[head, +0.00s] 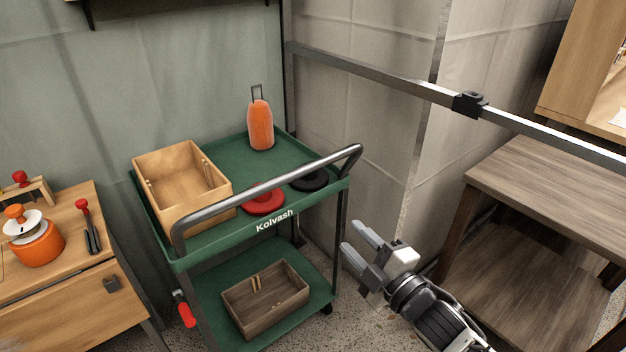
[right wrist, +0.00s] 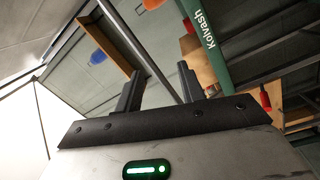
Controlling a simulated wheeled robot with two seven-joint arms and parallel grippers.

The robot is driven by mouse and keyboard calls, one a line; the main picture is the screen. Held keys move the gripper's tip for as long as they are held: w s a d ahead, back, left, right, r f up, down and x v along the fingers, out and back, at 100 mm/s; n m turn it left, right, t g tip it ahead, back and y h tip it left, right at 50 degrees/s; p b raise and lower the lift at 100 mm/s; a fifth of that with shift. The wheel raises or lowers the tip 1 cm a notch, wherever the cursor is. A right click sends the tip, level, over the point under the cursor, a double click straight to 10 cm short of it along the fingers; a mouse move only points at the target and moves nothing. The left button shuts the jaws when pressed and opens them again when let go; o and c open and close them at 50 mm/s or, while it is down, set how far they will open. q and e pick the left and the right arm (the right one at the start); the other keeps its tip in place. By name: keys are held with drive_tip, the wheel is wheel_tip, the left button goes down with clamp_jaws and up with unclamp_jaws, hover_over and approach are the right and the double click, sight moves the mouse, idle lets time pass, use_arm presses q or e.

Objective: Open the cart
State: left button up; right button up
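The green cart (head: 260,229) stands left of centre in the head view, with two shelves, a dark bar handle (head: 275,188) and the label "Kolvash" on its front edge. Its green edge with the label also shows in the right wrist view (right wrist: 208,45). A red-handled part (head: 185,311) sticks out low at its front left. My right gripper (head: 353,237) is open and empty, to the right of the cart's front right post and apart from it. Its fingers also show spread in the right wrist view (right wrist: 160,80). My left gripper is out of view.
The top shelf carries a wooden box (head: 183,180), an orange bottle (head: 260,125), a red disc (head: 264,203) and a black disc (head: 309,180). A wooden crate (head: 266,300) sits below. A wooden cabinet (head: 70,295) stands left; a wooden table (head: 560,190) stands right.

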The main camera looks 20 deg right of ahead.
sight(309, 168)
drive_tip(key=w+a+r+n, duration=0.1)
drive_tip(key=w+r, duration=0.1)
drive_tip(key=w, duration=0.3)
drive_tip(key=w+a+r+n+y, duration=0.1)
drive_tip(key=w+r+n, duration=0.1)
drive_tip(key=w, duration=0.4)
drive_tip(key=w+a+r+n+t, duration=0.1)
drive_tip(key=w+r+n, duration=0.1)
drive_tip(key=w, duration=0.4)
drive_tip(key=shift+a+r+y, duration=0.1)
drive_tip(key=shift+a+y, duration=0.3)
clamp_jaws()
